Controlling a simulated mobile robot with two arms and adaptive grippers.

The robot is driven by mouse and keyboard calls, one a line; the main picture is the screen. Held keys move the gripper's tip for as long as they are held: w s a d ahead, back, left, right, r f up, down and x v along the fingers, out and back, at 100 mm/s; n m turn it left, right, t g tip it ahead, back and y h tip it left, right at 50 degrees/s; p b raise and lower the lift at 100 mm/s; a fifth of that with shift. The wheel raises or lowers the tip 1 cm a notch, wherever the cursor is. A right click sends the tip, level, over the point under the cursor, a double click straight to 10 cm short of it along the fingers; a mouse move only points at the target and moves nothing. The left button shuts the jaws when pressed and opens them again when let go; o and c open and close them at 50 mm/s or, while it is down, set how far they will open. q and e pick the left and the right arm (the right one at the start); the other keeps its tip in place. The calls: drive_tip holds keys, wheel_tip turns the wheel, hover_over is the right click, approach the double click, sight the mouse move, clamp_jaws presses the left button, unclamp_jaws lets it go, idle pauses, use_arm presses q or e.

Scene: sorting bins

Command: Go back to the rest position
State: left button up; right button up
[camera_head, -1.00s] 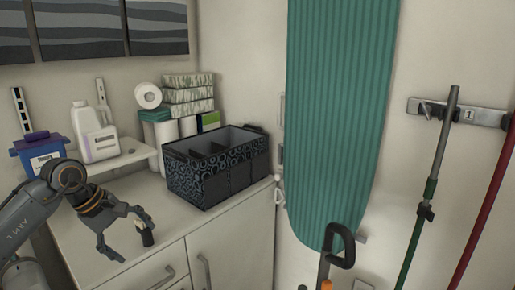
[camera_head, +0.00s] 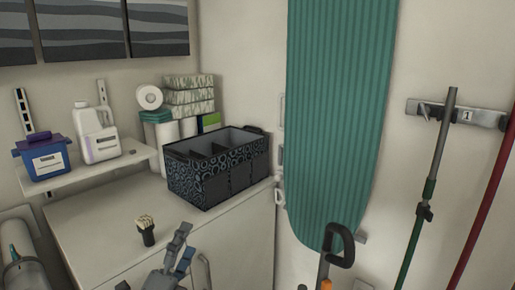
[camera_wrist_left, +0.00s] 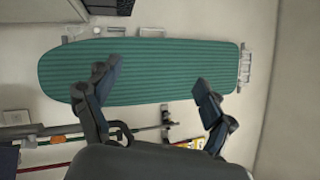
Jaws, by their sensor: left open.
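My left gripper (camera_head: 180,255) is at the bottom of the head view, in front of the counter edge. Its fingers are spread with nothing between them. In the left wrist view its open fingers (camera_wrist_left: 158,105) frame the wall and a green ironing board (camera_wrist_left: 150,72). A small brush (camera_head: 146,231) with a dark handle and pale bristles stands upright on the white counter (camera_head: 95,222). The gripper is apart from it, to its right and nearer the camera. My right gripper is not in view.
A dark patterned divided bin (camera_head: 215,180) stands at the counter's back right. A shelf (camera_head: 90,174) at left holds a blue tub (camera_head: 45,157) and a white jug (camera_head: 96,135). The ironing board (camera_head: 335,110) and poles (camera_head: 435,170) hang on the right wall.

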use_arm(q)
drive_tip(key=s+a+f+n+g+y, duration=0.3)
drive_tip(key=s+f+n, duration=0.1)
drive_tip(key=f+n, duration=0.35)
drive_tip(key=s+a+f+n+g+y, duration=0.4)
drive_tip(key=s+f+n, duration=0.15)
drive_tip(key=f, duration=0.35)
drive_tip(key=s+d+f+n+g+h, duration=0.1)
drive_tip(key=s+f+n+g, duration=0.4)
drive_tip(key=s, duration=0.6)
drive_tip(key=s+d+f+n+g+h, duration=0.1)
drive_tip(key=s+f+n+g, duration=0.2)
drive_tip(key=s+f+g, duration=0.5)
drive_tip(key=s+f+t, duration=0.1)
drive_tip(key=s+f, duration=0.1)
drive_tip(key=f, duration=1.1)
drive_tip(key=s+f+t, duration=0.1)
drive_tip(key=s+f, duration=0.1)
drive_tip(key=f, duration=1.2)
drive_tip(key=s+a+f+g, duration=0.1)
drive_tip(key=s+a+f, duration=0.2)
drive_tip(key=s+f, duration=1.1)
drive_tip(key=shift+s+f, duration=0.15)
drive_tip(key=shift+s, duration=0.85)
